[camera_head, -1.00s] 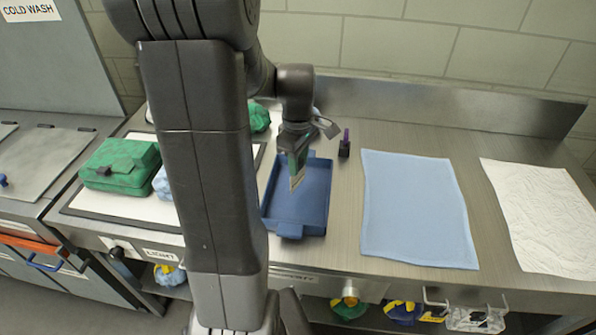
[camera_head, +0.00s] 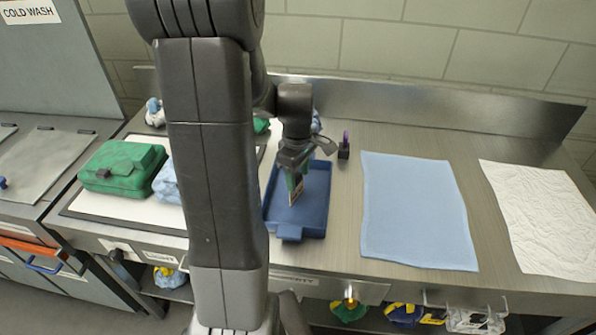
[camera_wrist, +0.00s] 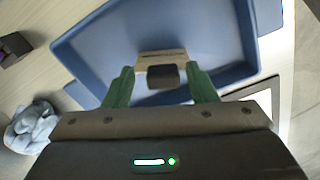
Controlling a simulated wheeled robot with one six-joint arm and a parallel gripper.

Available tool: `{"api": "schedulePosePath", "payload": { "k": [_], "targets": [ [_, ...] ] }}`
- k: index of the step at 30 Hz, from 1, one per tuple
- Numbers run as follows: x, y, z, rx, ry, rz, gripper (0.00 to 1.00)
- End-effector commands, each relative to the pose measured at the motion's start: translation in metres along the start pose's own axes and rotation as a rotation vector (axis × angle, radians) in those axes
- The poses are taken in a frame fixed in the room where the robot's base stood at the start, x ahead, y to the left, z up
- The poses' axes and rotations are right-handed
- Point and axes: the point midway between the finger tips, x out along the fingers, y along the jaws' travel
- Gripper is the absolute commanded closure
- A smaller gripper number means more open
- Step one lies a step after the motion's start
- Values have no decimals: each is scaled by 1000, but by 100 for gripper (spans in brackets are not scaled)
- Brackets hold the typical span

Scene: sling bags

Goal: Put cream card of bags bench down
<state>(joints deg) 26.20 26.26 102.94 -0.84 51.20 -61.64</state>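My gripper (camera_head: 295,185) has green fingers and is shut on a small cream card (camera_head: 296,194), pointing down over the blue tray (camera_head: 283,232). In the wrist view, the cream card (camera_wrist: 163,56) spans between the green fingertips (camera_wrist: 162,75), with a dark block in front of its middle. Behind it, the floor and walls of the blue tray (camera_wrist: 243,30) show. The card looks tilted in the head view. I cannot tell whether its lower edge touches the tray floor.
A light blue cloth (camera_head: 415,210) and a white textured cloth (camera_head: 540,215) lie flat on the right. A dark holder with a purple-topped item (camera_head: 343,151) stands behind the tray. A green bag (camera_head: 120,167) and blue bag (camera_head: 167,182) sit on the left.

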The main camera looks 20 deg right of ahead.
Motion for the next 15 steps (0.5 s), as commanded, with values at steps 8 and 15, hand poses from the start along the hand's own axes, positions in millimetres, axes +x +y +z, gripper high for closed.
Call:
{"api": "schedulePosePath", "payload": {
  "k": [8,15],
  "targets": [
    [-29,1,0,0,3,5,48],
    [-82,1,0,0,3,5,48]
  ]
}}
